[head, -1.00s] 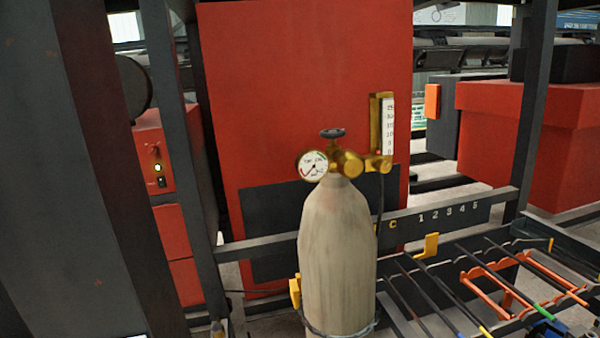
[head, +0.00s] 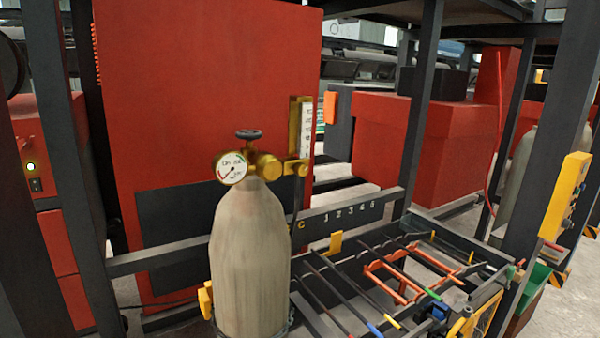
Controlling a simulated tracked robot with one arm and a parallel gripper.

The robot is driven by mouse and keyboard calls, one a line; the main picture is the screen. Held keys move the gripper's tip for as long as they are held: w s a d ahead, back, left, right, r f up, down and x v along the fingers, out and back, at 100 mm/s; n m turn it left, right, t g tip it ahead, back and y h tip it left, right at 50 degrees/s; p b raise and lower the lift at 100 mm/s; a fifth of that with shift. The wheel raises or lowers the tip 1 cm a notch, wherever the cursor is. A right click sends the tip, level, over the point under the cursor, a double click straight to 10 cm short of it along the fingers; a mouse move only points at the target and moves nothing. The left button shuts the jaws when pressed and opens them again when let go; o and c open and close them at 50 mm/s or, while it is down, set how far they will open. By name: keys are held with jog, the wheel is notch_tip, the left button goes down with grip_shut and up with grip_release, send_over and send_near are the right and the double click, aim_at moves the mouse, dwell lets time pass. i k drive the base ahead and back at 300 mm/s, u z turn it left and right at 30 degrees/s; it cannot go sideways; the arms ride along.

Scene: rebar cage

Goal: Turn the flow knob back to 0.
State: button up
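A beige gas cylinder (head: 249,265) stands upright left of centre in the head view. A dark valve handwheel (head: 249,134) sits on its top. A round pressure gauge (head: 231,168) is on the left of the brass regulator (head: 265,166). A flowmeter with a white scale (head: 306,130) and a brass back rises at the regulator's right. A small brass knob (head: 301,169) is at the flowmeter's foot; its setting is too small to read. My gripper is not in view.
A large red cabinet (head: 205,90) stands behind the cylinder. A dark rack (head: 370,270) with several rods lies to the right. Dark frame posts (head: 420,100) and a yellow control box (head: 566,195) stand at the right. A dark hose hangs from the flowmeter.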

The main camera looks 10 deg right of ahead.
aim_at(299, 168)
jog(key=u, duration=0.05)
jog(key=i, duration=1)
jog(key=z, duration=0.1)
